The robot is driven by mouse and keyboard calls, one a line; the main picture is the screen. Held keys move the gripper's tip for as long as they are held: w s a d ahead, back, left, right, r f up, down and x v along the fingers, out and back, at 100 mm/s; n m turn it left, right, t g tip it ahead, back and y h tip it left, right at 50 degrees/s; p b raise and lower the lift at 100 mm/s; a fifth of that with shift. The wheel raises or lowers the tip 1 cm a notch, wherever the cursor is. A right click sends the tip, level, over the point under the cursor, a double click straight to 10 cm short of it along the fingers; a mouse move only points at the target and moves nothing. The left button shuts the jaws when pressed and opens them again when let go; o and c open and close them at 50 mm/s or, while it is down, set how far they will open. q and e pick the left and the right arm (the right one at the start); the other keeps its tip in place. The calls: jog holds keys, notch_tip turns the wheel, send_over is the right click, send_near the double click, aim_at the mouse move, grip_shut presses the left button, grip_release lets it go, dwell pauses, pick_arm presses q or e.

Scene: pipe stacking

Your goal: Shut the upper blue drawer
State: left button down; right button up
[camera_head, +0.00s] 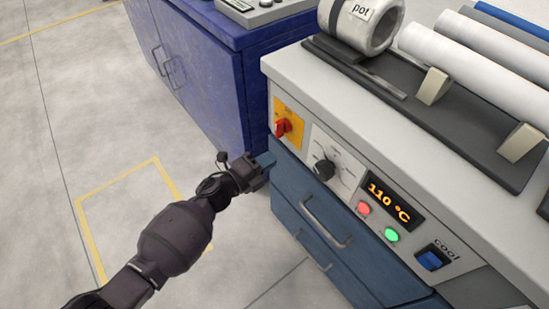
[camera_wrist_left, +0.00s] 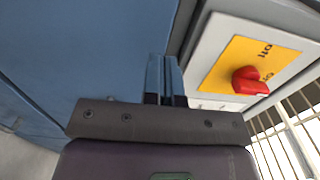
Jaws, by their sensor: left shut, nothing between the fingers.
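The upper blue drawer (camera_head: 305,190) is in the front of the grey-topped machine, below the control panel, with a metal bar handle (camera_head: 326,227). It looks about flush with the front; I cannot tell whether a small gap remains. My left gripper (camera_head: 265,161) is shut and empty at the drawer's upper left corner, below the red switch. In the left wrist view the closed fingers (camera_wrist_left: 163,80) point at the blue front (camera_wrist_left: 85,45), close to it; contact is unclear. My right gripper is out of view.
A lower blue drawer with its handle (camera_head: 314,252) sits beneath. The panel has a red rotary switch (camera_head: 283,127), a black knob (camera_head: 324,170), buttons and a display (camera_head: 390,200). A dark blue cabinet (camera_head: 205,75) stands at the back left. The floor (camera_head: 60,180) at left is clear.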

pick_arm(q)
jog(key=p+v, duration=0.2)
jog(key=v, duration=0.9)
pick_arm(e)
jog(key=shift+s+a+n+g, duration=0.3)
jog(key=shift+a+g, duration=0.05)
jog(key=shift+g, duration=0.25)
pick_arm(q)
jog(key=shift+s+a+f, duration=0.1)
jog(key=shift+a+f, duration=0.05)
jog(key=shift+a, duration=0.05)
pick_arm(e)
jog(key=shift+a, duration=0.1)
